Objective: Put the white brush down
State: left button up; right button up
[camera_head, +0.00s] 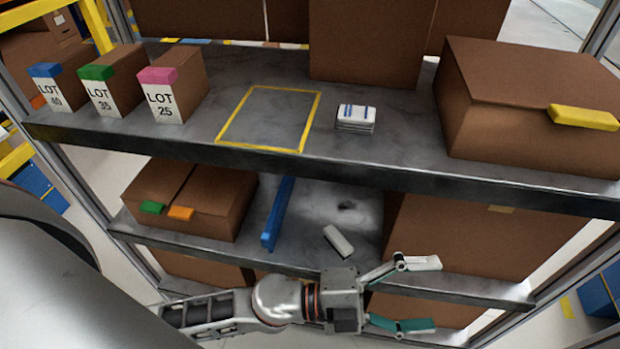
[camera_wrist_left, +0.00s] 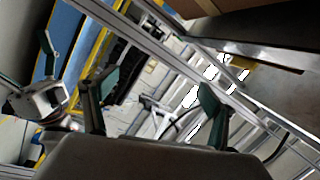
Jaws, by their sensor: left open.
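The white brush (camera_head: 338,241) lies tilted on the lower shelf, just left of a cardboard box and beneath a dark smudge. Nothing holds it. My left gripper (camera_head: 418,294) is in front of the lower shelf edge, to the right of and nearer than the brush. Its fingers are spread wide and empty. In the left wrist view my left gripper (camera_wrist_left: 155,105) also has its fingers apart, with nothing between them. The brush does not show there. A white joint with dark tips at that view's left edge may be my right gripper, but its state is unclear.
The dark smudge (camera_head: 347,206) marks the lower shelf. A blue bar (camera_head: 278,214) lies left of the brush, beside a brown box (camera_head: 200,195). The upper shelf (camera_head: 400,160) overhangs, carrying LOT boxes, an empty yellow outline (camera_head: 268,118) and a white blue-striped stack (camera_head: 356,118).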

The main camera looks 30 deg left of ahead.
pick_arm(q)
jog(key=w+a+f+n+t+y, duration=0.3)
jog(key=a+f+n+y, duration=0.2)
jog(key=a+n, duration=0.15)
jog(key=w+a+f+n+t+y, duration=0.2)
jog(key=a+f+n+t+y, duration=0.15)
jog(key=a+n, duration=0.3)
jog(key=s+a+f+n+g+y, duration=0.2)
jog(key=s+a+f+n+y, duration=0.1)
jog(key=f, duration=0.5)
jog(key=s+a+f+n+g+y, duration=0.2)
jog(key=s+a+f+n+y, duration=0.2)
jog(key=s+a+f, duration=0.3)
jog(key=a+f+n, duration=0.1)
jog(key=a+f, duration=0.1)
jog(key=a, duration=0.1)
jog(key=shift+s+f, duration=0.15)
jog(key=shift+f, duration=0.15)
jog(key=shift+a+g, duration=0.1)
jog(key=shift+g, duration=0.15)
